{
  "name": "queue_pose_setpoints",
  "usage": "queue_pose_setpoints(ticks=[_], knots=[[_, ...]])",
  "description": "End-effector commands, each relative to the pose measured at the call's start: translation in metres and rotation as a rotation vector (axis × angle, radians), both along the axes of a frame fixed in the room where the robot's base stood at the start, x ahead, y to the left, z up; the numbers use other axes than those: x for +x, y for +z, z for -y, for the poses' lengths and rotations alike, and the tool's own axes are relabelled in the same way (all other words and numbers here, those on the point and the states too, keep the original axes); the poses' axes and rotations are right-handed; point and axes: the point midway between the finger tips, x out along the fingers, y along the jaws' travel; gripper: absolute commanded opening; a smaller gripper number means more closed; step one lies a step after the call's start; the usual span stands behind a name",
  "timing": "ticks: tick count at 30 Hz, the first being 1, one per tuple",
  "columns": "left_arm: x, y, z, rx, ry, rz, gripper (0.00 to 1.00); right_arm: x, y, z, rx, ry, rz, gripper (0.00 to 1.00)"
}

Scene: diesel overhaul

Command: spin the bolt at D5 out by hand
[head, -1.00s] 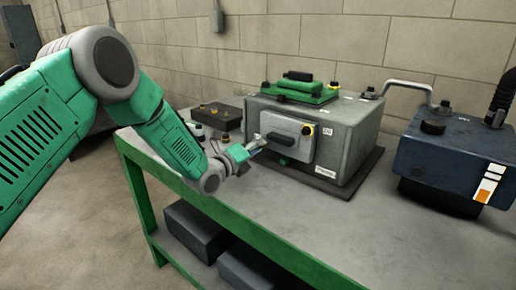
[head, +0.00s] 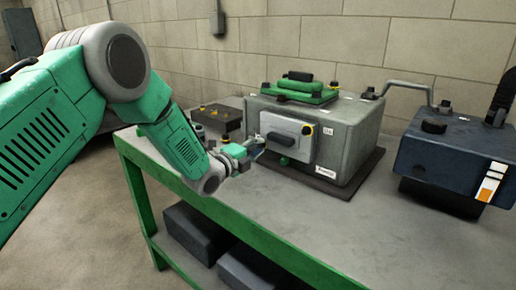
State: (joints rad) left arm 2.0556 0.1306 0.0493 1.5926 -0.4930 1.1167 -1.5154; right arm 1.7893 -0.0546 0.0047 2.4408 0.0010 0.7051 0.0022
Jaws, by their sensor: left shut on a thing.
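A grey engine block (head: 345,150) stands on the bench, with a light cover plate (head: 290,132) with a dark handle on its front face. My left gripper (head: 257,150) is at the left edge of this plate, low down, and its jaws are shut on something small. The bolt at D5 is hidden by the fingers or too small to make out, so I cannot see how far out it is. The tags on the block are too small to read surely. My right gripper is not in view.
The block stands on a dark mat (head: 358,180) on the green-edged bench (head: 290,215). A dark tray with knobs (head: 218,112) is behind my left wrist. A blue unit (head: 455,160) stands at right. The bench's front right is clear.

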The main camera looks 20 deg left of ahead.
Motion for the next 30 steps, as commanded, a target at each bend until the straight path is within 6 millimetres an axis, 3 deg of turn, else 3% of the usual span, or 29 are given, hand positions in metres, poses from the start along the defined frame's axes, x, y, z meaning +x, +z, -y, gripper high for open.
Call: queue_pose_setpoints(ticks=[10,11,12,23,30], knots=[[-0.001,-0.004,-0.001,0.000,0.002,-0.009,0.00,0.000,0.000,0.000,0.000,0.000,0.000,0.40],[-0.001,-0.004,-0.001,0.000,0.002,-0.009,0.27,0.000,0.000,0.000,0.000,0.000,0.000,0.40],[-0.001,-0.004,-0.001,0.000,0.001,-0.008,0.37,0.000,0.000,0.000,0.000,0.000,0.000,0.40],[-0.004,-0.001,-0.001,0.000,0.000,-0.003,0.37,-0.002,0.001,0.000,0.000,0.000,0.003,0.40],[-0.039,-0.002,-0.014,-0.001,0.000,-0.007,0.37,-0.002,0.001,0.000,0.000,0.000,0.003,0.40]])
